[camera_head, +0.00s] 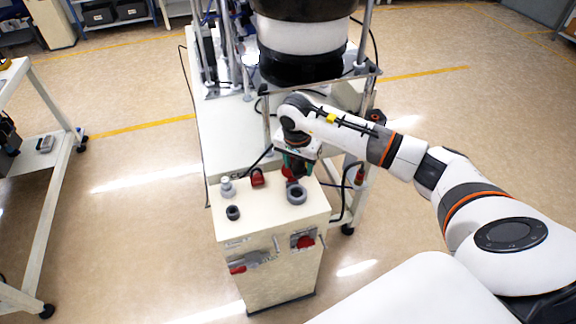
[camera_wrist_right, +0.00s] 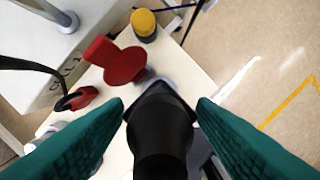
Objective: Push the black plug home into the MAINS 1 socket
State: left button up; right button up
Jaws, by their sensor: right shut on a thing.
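My right gripper (camera_head: 298,160) is over the top of the cream cabinet, its jaws pointing down. In the right wrist view its teal fingers (camera_wrist_right: 160,112) are shut on the sides of the black plug (camera_wrist_right: 160,138). The plug's far end lies over a pale grey round part (camera_wrist_right: 150,78), mostly hidden behind it. I cannot tell how deep the plug sits, or whether it touches. No MAINS 1 label is readable. A grey ring-shaped fitting (camera_head: 297,194) is just in front of the gripper on the cabinet top. My left gripper is not in view.
The cabinet (camera_head: 268,215) also carries a black ring (camera_head: 233,213), a grey fitting (camera_head: 227,187) and a red part (camera_head: 258,178). Cables and a large bowl feeder (camera_head: 305,38) are behind.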

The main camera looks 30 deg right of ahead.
notch_tip(320, 180, down, 2)
jog(key=shift+w+a+f+b, duration=0.1)
jog(key=shift+w+f+b, duration=0.05)
jog(key=shift+b, duration=0.4)
jog(key=shift+f, duration=0.4)
notch_tip(320, 180, down, 3)
jog(key=shift+r+b, duration=0.2)
jog(key=shift+b, duration=0.9)
jog(key=shift+f+b, duration=0.45)
pick_arm(q)
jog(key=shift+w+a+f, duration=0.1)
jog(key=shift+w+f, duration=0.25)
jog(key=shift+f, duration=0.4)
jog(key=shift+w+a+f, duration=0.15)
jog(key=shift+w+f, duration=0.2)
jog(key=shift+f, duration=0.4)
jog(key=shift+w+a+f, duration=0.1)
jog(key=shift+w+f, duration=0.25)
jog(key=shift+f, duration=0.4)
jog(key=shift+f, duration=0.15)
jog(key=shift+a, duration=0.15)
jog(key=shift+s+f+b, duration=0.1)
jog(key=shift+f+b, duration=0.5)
jog(key=shift+b, duration=0.2)
pick_arm(e)
jog(key=shift+f, duration=0.2)
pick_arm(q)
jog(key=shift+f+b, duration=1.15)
pick_arm(e)
jog(key=shift+f, duration=1.3)
